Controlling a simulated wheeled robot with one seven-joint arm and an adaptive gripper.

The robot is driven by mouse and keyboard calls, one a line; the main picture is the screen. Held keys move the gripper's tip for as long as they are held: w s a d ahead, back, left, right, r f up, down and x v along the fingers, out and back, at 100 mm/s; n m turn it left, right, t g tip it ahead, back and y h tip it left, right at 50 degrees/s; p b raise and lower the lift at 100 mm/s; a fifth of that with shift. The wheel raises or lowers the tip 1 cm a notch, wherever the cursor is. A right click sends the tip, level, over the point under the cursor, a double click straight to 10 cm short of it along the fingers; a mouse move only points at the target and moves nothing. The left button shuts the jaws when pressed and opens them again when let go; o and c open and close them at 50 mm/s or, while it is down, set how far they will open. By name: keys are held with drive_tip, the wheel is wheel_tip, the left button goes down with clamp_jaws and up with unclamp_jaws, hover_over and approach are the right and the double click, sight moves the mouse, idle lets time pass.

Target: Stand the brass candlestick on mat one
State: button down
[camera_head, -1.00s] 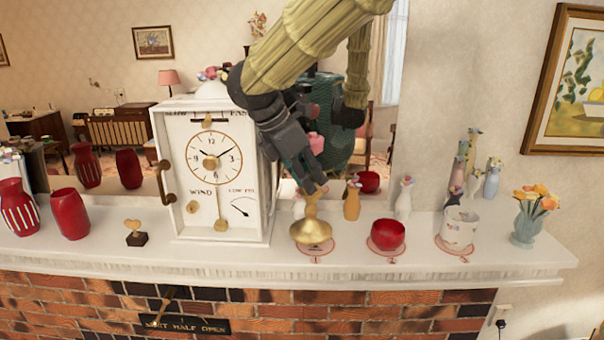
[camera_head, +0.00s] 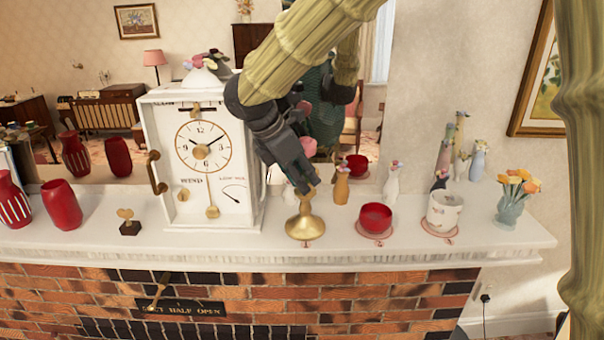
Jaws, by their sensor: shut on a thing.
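The brass candlestick (camera_head: 305,226) is near the front of the white mantel, just right of the clock, with its wide round base down. It looks about upright. My gripper (camera_head: 306,190) comes down from above and is shut on its upper stem. The fingers hide the candlestick's top. Mat one lies at the candlestick's base and is almost wholly hidden by it; only a small pinkish bit (camera_head: 306,244) shows at the front. I cannot tell whether the base touches the mat.
A red cup (camera_head: 375,218) and a white patterned cup (camera_head: 443,211) stand on mats to the right. The white clock (camera_head: 205,160) is close on the left. Small animal-shaped vases (camera_head: 341,186) stand behind. A flower vase (camera_head: 511,208) is at the right end.

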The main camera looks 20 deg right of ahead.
drive_tip(key=c, duration=1.2)
unclamp_jaws()
drive_tip(key=shift+f, duration=0.1)
drive_tip(key=b+v, duration=0.4)
drive_tip(key=v, duration=0.8)
